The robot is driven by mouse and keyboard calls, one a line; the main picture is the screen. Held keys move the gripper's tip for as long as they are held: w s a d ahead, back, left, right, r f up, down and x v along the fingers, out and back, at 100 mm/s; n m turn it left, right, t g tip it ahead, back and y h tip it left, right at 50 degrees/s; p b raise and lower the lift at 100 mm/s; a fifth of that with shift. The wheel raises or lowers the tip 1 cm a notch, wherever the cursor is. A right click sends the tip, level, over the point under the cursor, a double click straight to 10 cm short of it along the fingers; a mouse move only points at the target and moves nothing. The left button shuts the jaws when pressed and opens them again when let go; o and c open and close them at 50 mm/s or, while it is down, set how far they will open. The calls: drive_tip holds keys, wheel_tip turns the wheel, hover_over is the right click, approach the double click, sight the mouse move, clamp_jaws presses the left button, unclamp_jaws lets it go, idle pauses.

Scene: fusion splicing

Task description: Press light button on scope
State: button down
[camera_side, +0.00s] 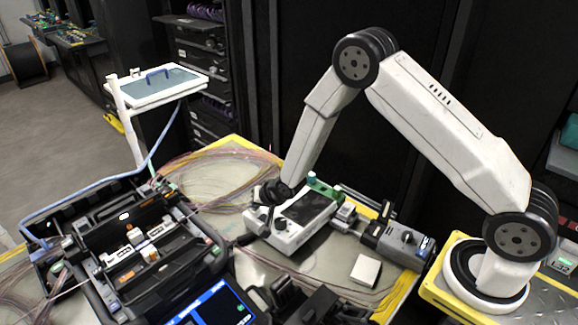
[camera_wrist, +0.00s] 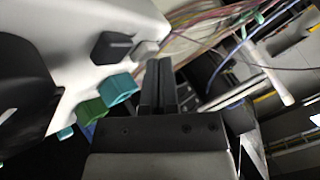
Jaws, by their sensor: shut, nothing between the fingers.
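The scope (camera_side: 293,233) is a white device with a dark screen (camera_side: 308,207), lying on the bench in the middle of the side view. In the wrist view its white body (camera_wrist: 75,40) fills the upper left. A dark button (camera_wrist: 116,46) and a grey one (camera_wrist: 145,50) show on its edge, with teal (camera_wrist: 120,88) and green (camera_wrist: 91,110) parts below. I cannot tell which is the light button. My gripper (camera_side: 269,214) is shut and empty, pointing down at the scope's left end. In the wrist view its fingertips (camera_wrist: 159,66) are close beside the grey button; contact is unclear.
A black splicer case (camera_side: 150,262) stands left of the scope, with a lit blue screen (camera_side: 213,307) in front. A grey device (camera_side: 397,242) lies to the right, and a small white box (camera_side: 366,270) in front. Loose fibres (camera_side: 222,168) cover the bench behind.

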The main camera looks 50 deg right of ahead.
drive_tip(key=shift+f, duration=0.15)
drive_tip(key=shift+r, duration=0.2)
idle(0.3)
drive_tip(key=shift+r, duration=0.55)
drive_tip(key=shift+r, duration=0.15)
drive_tip(key=shift+w+r, duration=0.2)
drive_tip(key=shift+r, duration=2.7)
